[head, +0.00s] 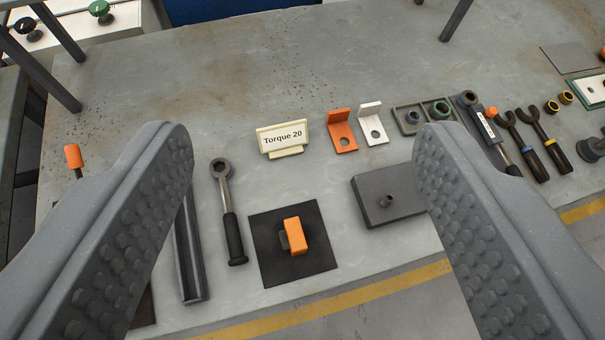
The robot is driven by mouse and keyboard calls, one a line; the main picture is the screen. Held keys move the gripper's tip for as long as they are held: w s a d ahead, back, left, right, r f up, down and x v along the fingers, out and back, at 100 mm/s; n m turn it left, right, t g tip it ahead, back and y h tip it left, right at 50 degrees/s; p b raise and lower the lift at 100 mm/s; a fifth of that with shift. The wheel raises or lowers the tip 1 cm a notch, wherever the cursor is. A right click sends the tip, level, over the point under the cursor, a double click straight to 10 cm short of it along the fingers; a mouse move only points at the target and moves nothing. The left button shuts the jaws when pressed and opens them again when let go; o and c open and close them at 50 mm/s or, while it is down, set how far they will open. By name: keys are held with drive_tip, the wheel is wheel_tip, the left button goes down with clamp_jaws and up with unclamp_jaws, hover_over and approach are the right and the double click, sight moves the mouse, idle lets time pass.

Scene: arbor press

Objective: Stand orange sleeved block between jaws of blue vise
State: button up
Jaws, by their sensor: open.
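The orange sleeved block (297,236) lies on a square black mat (271,270) near the front of the bench. Its orange part faces up, and a dark piece shows at its left side. My gripper (302,150) is open and empty, with its two studded fingers wide apart at the left and right of the picture. The block is seen between the fingers, below and apart from them. No blue vise can be made out. A blue surface (225,9) shows at the top edge, but I cannot tell what it is.
A ratchet wrench (228,205) and a grey bar (189,252) lie left of the mat. Behind are a "Torque 20" sign (283,138), an orange bracket (341,131) and a white bracket (372,124). The back of the bench is clear.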

drive_tip(key=o, duration=0.4)
drive_tip(key=s+r+t, duration=0.1)
drive_tip(key=s+r, duration=0.1)
drive_tip(key=s+r+t, duration=0.1)
drive_tip(key=s+r, duration=0.1)
drive_tip(key=r, duration=0.1)
drive_tip(key=s+r, duration=0.2)
drive_tip(key=r, duration=0.1)
drive_tip(key=shift+m+t, duration=0.4)
drive_tip(key=shift+c, duration=0.2)
drive_tip(key=shift+o, duration=0.6)
drive_tip(key=shift+w+f, duration=0.1)
drive_tip(key=m+g, duration=1.4)
drive_tip(key=g, duration=0.1)
hover_over(295, 235)
wheel_tip(295, 235, down, 44)
wheel_tip(295, 235, down, 13)
drive_tip(key=shift+r, duration=0.1)
